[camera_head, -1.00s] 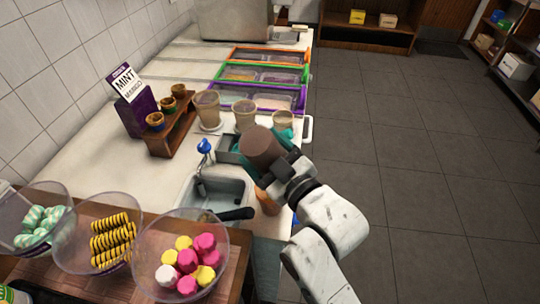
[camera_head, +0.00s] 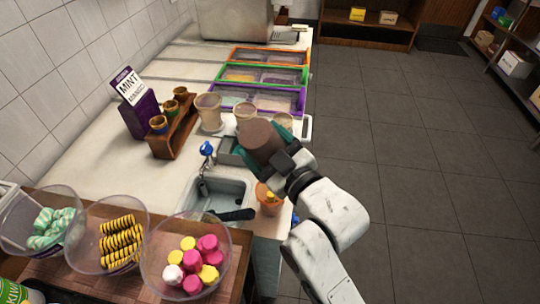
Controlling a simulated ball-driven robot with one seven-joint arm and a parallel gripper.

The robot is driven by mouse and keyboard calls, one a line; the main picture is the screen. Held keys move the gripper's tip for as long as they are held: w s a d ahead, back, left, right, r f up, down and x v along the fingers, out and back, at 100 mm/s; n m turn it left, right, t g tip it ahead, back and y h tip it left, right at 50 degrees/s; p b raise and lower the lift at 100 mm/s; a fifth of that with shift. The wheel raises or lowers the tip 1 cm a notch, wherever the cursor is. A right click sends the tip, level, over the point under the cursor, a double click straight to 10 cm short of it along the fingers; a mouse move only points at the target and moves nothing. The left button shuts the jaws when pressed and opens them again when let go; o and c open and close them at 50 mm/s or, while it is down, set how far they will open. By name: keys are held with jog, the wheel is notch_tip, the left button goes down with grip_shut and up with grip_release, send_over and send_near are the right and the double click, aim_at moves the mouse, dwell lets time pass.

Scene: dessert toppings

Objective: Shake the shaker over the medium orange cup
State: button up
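A brown cylindrical shaker (camera_head: 260,138) is held up between the teal fingers of my gripper (camera_head: 266,142), above the counter's right side. It leans a little, and its underside is hidden. An orange cup (camera_head: 268,205) stands on the counter below it in the picture, right of the sink, with something yellow at its top. The shaker appears higher and farther back than this cup. I cannot tell whether it is directly over it. Three pale cups, left (camera_head: 208,112), middle (camera_head: 245,109) and right (camera_head: 282,121), stand behind the shaker; the right two are partly hidden.
A sink (camera_head: 217,195) with a blue-topped tap (camera_head: 206,149) lies left of the orange cup. A dark handle (camera_head: 235,214) crosses its front. Floor at right is clear.

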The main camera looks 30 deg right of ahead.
aim_at(264, 129)
jog(key=shift+r+p, duration=1.65)
jog(key=shift+r, duration=0.55)
notch_tip(264, 129, down, 8)
jog(key=b, duration=0.6)
jog(key=shift+f, duration=0.2)
jog(key=shift+r, duration=0.15)
jog(key=shift+r, duration=0.1)
